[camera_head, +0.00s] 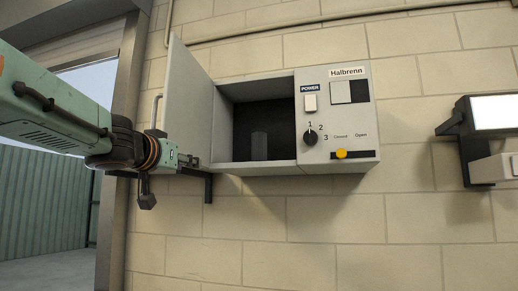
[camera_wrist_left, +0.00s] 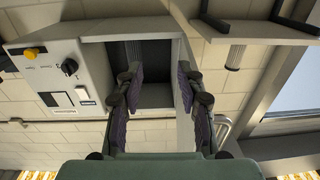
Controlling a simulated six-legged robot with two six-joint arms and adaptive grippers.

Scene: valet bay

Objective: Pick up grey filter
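A grey block-like piece (camera_head: 258,145) stands upright inside the dark cabinet recess in the head view. In the wrist view, which looks upside down, it appears as a ribbed grey piece (camera_wrist_left: 131,50), partly behind a finger. It looks like a filter. A second ribbed grey cylinder (camera_wrist_left: 235,57) stands on a bracketed shelf beside the cabinet in the wrist view. I cannot tell which one is named. My left gripper (camera_wrist_left: 160,82) is open and empty, its purple-padded fingers apart in front of the recess and door. My right gripper is not in view.
The cabinet door (camera_head: 183,100) stands open at the recess's left, close to my left gripper. The control panel (camera_head: 338,120) has a knob (camera_head: 310,137) and a yellow slider (camera_head: 341,154). A lit panel (camera_head: 492,112) is at far right. The wall below is clear.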

